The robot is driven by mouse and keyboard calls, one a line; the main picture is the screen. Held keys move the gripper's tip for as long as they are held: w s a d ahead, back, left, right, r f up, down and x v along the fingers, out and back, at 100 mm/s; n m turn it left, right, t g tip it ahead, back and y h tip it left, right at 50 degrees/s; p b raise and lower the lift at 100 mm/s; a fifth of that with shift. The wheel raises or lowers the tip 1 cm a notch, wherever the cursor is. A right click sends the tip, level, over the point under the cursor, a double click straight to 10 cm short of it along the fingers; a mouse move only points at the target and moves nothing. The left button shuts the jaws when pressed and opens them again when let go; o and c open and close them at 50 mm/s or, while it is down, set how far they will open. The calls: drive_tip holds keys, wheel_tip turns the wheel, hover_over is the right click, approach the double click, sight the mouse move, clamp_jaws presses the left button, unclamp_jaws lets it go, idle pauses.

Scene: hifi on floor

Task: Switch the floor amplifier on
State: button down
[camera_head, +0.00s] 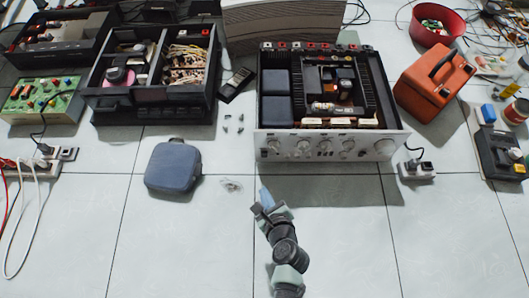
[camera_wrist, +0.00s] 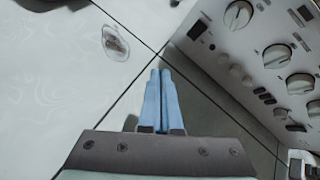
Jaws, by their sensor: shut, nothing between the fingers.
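The floor amplifier (camera_head: 330,145) stands at the centre of the head view with its top open and its silver front panel facing me. Knobs run along that panel. In the wrist view the panel (camera_wrist: 255,75) fills the upper right, with large knobs, small buttons and a small dark switch-like part (camera_wrist: 196,30) at its left end. My gripper (camera_head: 264,190) is in front of the amplifier's left end, apart from the panel. In the wrist view its blue fingers (camera_wrist: 160,74) are together and empty, pointing toward the panel's lower left edge.
A blue-grey case (camera_head: 172,167) lies on the floor to the left. A small clear bag (camera_head: 230,185) lies near my gripper. An open black unit (camera_head: 150,105) stands behind left. Front tiles are mostly clear.

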approach(262, 156)
drive_tip(key=x, duration=0.4)
drive_tip(key=shift+a+f+b, duration=0.25)
drive_tip(key=shift+f+b, duration=0.1)
drive_tip(key=shift+f, duration=0.1)
drive_tip(key=shift+w, duration=0.2)
idle(1.5)
drive_tip(key=shift+w, duration=0.25)
drive_tip(key=shift+w, duration=0.3)
idle(0.6)
drive_tip(key=shift+s+r, duration=0.1)
drive_tip(key=shift+s, duration=0.05)
drive_tip(key=shift+s+p, duration=0.5)
drive_tip(key=shift+s, duration=0.05)
drive_tip(key=shift+s+f+p, duration=0.2)
drive_tip(key=shift+s+p, duration=0.15)
drive_tip(key=shift+s, duration=0.9)
drive_tip(key=shift+s+f+p, duration=0.2)
drive_tip(key=shift+s+p, duration=0.1)
drive_tip(key=shift+s, duration=0.95)
